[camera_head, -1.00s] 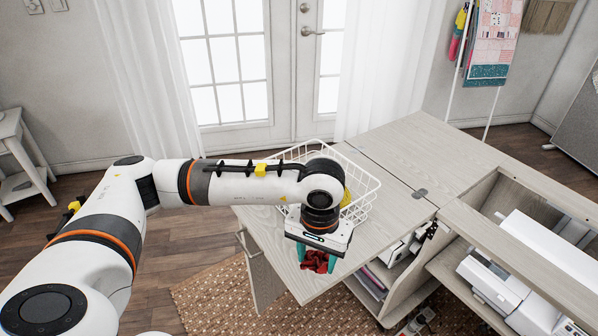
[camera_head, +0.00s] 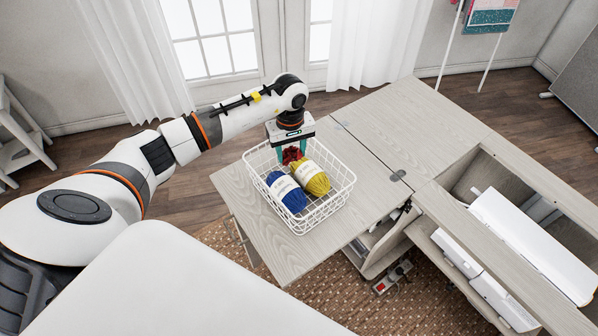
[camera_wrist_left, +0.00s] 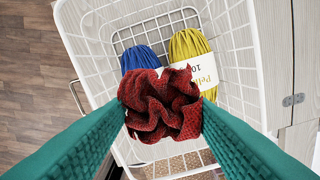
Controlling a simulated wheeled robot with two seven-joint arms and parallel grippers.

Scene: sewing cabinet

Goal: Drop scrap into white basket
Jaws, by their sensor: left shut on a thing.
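The scrap (camera_head: 292,155) is a crumpled dark red piece of cloth. My left gripper (camera_head: 293,154) is shut on it and holds it over the far part of the white wire basket (camera_head: 333,208). In the left wrist view the scrap (camera_wrist_left: 162,104) sits between the two teal fingertips (camera_wrist_left: 160,112), with the basket (camera_wrist_left: 232,62) around and below it. A blue yarn skein (camera_head: 286,192) and a yellow yarn skein (camera_head: 312,178) lie in the basket. I cannot tell whether the scrap touches them. My right gripper is not in view.
The basket stands on a light wood tabletop (camera_head: 262,250), near its left edge. An open cabinet with a white machine (camera_head: 530,240) is at the right. The tabletop behind and right of the basket is clear.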

